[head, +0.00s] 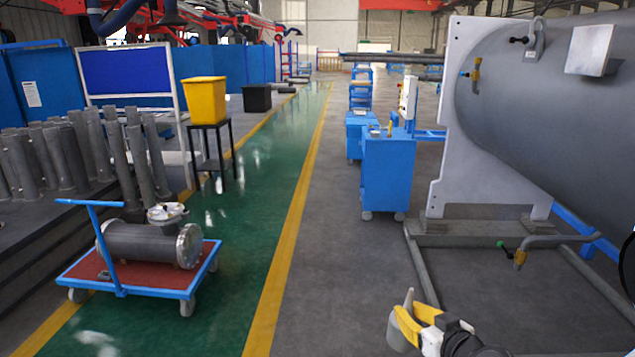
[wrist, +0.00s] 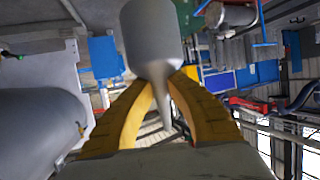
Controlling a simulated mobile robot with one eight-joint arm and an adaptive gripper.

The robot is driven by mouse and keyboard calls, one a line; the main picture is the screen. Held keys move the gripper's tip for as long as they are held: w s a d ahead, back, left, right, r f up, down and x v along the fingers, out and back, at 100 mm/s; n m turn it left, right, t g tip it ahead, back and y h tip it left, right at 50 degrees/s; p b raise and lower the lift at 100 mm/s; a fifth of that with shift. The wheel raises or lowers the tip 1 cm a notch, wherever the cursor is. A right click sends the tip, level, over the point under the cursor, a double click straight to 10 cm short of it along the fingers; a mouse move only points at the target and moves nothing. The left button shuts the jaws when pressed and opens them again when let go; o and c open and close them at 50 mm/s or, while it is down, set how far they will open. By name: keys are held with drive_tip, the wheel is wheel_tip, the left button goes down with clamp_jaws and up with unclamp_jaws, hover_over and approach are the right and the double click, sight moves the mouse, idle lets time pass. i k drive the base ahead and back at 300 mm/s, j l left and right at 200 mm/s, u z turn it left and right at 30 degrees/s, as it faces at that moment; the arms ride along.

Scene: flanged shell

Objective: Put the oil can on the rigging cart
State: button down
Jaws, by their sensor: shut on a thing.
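The oil can (head: 397,338) is a grey can with a tapered spout, held at the lower right of the head view. My gripper (head: 407,322) is shut on it with its yellow fingers. The rigging cart (head: 130,288) is a low blue trolley with a red deck, a push handle and wheels, at the lower left of the head view. The can is well to the right of the cart and apart from it.
A flanged grey pipe piece (head: 145,243) fills much of the cart's deck, leaving some bare red at the near left. A blue cabinet (head: 388,170) and a large grey tank (head: 550,110) stand right.

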sight(386, 150)
drive_tip(key=i+u, duration=0.25)
drive_tip(key=i, duration=5.3)
drive_tip(key=i+z, duration=0.1)
drive_tip(key=i, duration=0.5)
drive_tip(key=i+j+z, duration=0.15)
drive_tip(key=i, duration=0.45)
drive_tip(key=i+j+z, duration=0.1)
drive_tip(key=i, duration=0.5)
drive_tip(key=i+j+z, duration=0.25)
drive_tip(key=i+z, duration=0.2)
drive_tip(key=i+j+z, duration=0.9)
drive_tip(key=k+j, duration=0.05)
drive_tip(key=k, duration=0.05)
